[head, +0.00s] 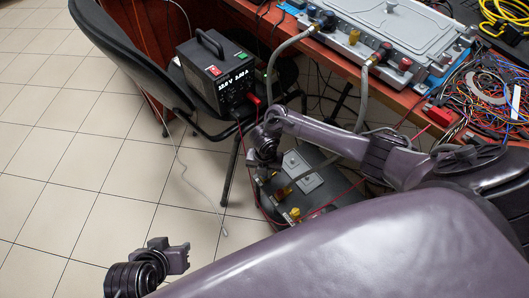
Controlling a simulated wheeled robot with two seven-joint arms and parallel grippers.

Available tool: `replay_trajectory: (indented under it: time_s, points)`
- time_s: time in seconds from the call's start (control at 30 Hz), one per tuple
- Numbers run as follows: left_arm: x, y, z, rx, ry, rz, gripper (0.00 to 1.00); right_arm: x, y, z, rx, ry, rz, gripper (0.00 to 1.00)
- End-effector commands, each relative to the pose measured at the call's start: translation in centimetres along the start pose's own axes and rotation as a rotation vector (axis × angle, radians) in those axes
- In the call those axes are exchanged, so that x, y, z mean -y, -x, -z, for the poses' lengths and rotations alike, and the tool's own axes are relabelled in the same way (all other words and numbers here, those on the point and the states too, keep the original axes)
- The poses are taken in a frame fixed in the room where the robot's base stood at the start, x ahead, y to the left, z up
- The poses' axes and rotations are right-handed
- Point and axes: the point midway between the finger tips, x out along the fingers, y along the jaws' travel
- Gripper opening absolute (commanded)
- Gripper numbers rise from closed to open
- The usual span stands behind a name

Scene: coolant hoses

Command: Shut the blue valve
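A grey metal unit (400,30) lies on the desk at the upper right, with small knobs and hose fittings along its near edge. A dark blue knob (327,20), which looks like the blue valve, sits at its left end; its handle's angle is too small to tell. My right gripper (264,160) hangs over the floor in front of the desk, well below and left of the blue knob, apart from it. My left gripper (178,257) is low at the bottom left, over the tiles, far from the unit. The finger gaps are not clear on either.
Two grey hoses (286,48) run down from the unit toward a grey box (300,182) on the floor. A black chair (130,60) holds a power supply (217,72) with red leads. Tangled wires (485,95) cover the desk's right. Floor at left is clear.

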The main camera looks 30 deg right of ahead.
Motion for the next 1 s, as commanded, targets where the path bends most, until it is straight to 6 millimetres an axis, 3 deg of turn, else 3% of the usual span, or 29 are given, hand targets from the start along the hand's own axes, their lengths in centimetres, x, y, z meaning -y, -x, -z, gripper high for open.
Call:
replay_trajectory:
  time_s: [0.27,0.87,1.0]
  points:
    - [1.5,0.8,-0.6,0.083,0.024,0.031,0.36,0.0,0.3,0.1,-0.003,-0.129,0.001,0.01]
    - [4.7,4.6,-3.3,0.367,0.111,0.095,0.36,0.0,0.3,0.1,-0.003,-0.682,0.002,0.01]
    - [5.2,1.4,-4.4,0.360,0.121,0.096,0.36,0.0,0.2,0.2,-0.004,-0.816,0.003,0.01]
